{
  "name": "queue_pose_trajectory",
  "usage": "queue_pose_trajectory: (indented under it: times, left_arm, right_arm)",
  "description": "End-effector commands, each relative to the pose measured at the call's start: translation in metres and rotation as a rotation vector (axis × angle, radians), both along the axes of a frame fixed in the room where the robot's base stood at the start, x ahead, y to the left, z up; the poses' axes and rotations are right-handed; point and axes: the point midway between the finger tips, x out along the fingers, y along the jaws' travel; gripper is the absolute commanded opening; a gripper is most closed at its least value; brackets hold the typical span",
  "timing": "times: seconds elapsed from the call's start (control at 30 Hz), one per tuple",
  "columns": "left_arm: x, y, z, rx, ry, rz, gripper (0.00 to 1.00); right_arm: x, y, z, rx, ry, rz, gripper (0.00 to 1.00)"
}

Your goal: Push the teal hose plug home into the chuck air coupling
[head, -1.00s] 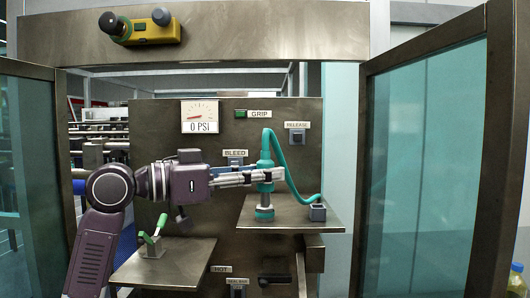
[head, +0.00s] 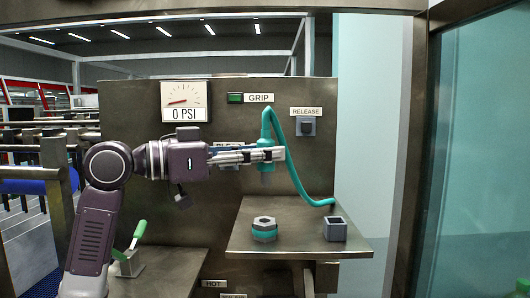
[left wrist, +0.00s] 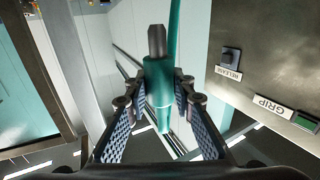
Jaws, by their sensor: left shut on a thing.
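The teal hose plug (head: 265,155) is held upright, its grey stem pointing down. My left gripper (head: 268,155) is shut around its body, reaching in from the left. The chuck air coupling (head: 264,228), grey with a teal band, sits on the metal shelf below. The stem is roughly over the coupling, with a clear gap between them. In the left wrist view the plug (left wrist: 159,85) lies between both finger pads, its grey stem bare. My right gripper is not in view.
A teal hose (head: 290,165) loops from the plug down to the shelf (head: 290,212), near a grey square holder (head: 334,229). Behind, a panel carries a gauge (head: 184,101) reading 0 PSI, a green GRIP button (head: 235,98) and a RELEASE button (head: 306,127). A green-handled lever (head: 136,240) stands lower left.

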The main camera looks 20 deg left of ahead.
Motion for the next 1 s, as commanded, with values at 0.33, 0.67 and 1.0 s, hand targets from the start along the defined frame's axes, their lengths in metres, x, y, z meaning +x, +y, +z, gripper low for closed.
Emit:
queue_pose_trajectory:
  times: [0.33, 0.67, 1.0]
  left_arm:
    - [-0.001, 0.002, -0.012, 0.000, 0.001, -0.001, 0.00]
    - [-0.001, 0.002, -0.044, -0.001, 0.001, 0.000, 0.00]
    - [-0.001, 0.001, -0.057, 0.000, 0.000, -0.001, 0.00]
  right_arm:
    - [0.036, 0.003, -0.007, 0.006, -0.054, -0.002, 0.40]
    - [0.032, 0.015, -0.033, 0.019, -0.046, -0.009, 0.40]
    - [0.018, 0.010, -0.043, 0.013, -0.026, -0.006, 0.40]
